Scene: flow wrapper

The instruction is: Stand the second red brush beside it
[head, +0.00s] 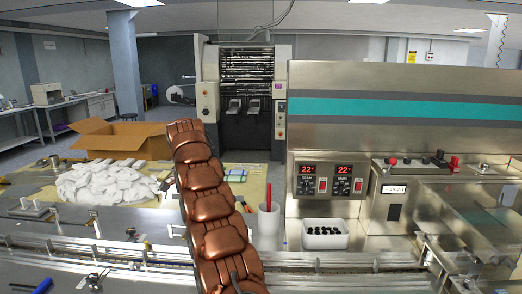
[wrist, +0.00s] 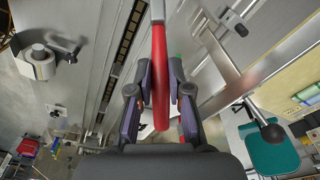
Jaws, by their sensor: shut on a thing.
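My gripper (wrist: 159,66) is shut on a red brush (wrist: 160,45) in the wrist view. The brush's red handle lies lengthwise between the two dark fingers, and a silver-grey part shows at the top edge. In the head view my gripper and the held brush cannot be made out; my copper arm fills the middle. Another red brush (head: 268,193) stands upright in a white cup (head: 268,226), just right of my arm. Only its upper red part shows above the rim.
A white tray of black pieces (head: 324,233) sits right of the cup, below the control panel (head: 330,180). A pile of white packets (head: 108,183) and an open cardboard box (head: 120,138) are at left. A metal rail (head: 340,259) runs along the front.

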